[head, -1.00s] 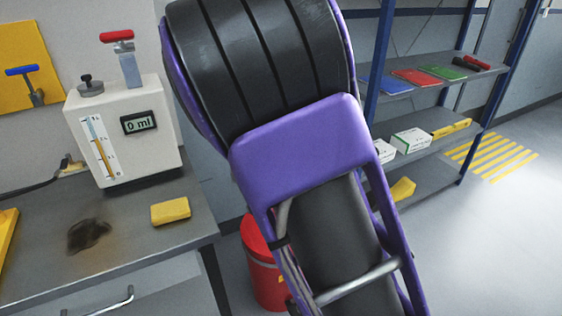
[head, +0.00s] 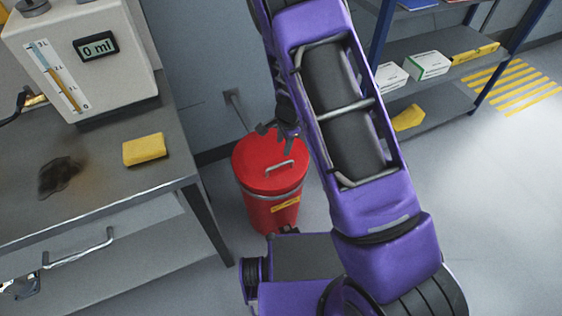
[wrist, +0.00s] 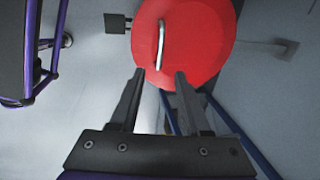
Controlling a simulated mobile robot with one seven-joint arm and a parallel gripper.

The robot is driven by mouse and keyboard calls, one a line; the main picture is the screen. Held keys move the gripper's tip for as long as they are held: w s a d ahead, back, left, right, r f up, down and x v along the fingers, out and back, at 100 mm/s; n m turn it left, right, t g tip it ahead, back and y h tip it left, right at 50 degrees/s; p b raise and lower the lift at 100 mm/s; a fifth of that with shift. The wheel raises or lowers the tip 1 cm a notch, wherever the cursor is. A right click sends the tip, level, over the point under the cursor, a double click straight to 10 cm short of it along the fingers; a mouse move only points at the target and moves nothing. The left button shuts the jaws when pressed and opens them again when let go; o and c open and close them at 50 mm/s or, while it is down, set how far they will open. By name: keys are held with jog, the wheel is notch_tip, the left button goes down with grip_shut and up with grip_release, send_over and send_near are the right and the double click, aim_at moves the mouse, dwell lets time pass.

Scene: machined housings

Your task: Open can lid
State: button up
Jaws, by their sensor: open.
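The red can (head: 271,212) stands on the floor between the bench and my arm, with a yellow label on its front. Its round red lid (head: 258,176) is on top and looks closed, with a metal bar handle (head: 280,168) on it. The lid also shows in the wrist view (wrist: 200,45), with the handle (wrist: 161,45) upright in the picture. My gripper (wrist: 157,74) is open and empty, its two fingers apart and pointing at the lid near the handle's lower end. In the head view my gripper (head: 268,132) is above the lid's back edge, partly hidden by my arm.
The grey bench (head: 110,180) at left holds a white dispenser (head: 80,60), a yellow sponge (head: 144,149) and a dark stain. A drawer handle (head: 78,248) sticks out below. A wall and pipe are behind the can. A shelf (head: 430,105) stands at right; open floor lies beside it.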

aim_at(280, 164)
jog(key=w+f, duration=0.1)
jog(key=f, duration=0.3)
jog(key=f+b, duration=0.1)
jog(key=f, duration=0.3)
jog(key=w+a+f+b, duration=0.1)
jog(key=f, duration=0.4)
jog(key=shift+w+f, duration=0.1)
jog(key=shift+w, duration=0.2)
jog(key=shift+c, duration=0.4)
grip_shut()
dwell(0.4)
